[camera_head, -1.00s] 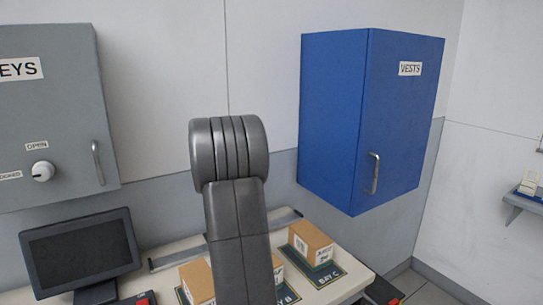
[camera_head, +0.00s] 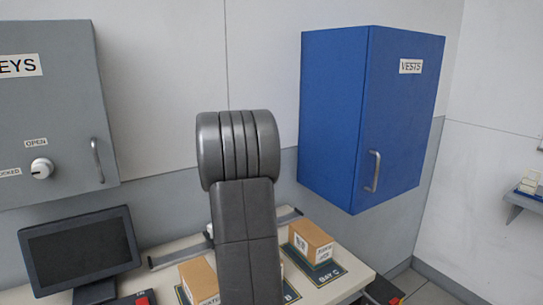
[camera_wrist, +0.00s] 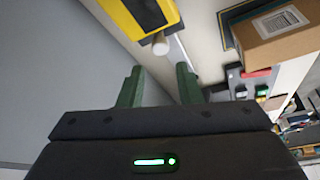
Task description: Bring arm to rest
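My arm (camera_head: 246,210) rises in the middle of the head view, with its rounded dark grey joint at the top. My gripper is hidden behind it there. In the wrist view my gripper (camera_wrist: 158,82) shows two green fingers standing apart, with nothing held between them. Beyond the fingertips are a white round-ended piece (camera_wrist: 161,45) and a yellow-edged thing with a dark face (camera_wrist: 143,12).
A blue VESTS cabinet (camera_head: 338,120) and a grey cabinet (camera_head: 55,110) hang shut on the wall. Below are a dark monitor (camera_head: 80,248) and a bench with cardboard boxes, one box (camera_head: 311,243) at BAY C. A box (camera_wrist: 275,30) also shows in the wrist view.

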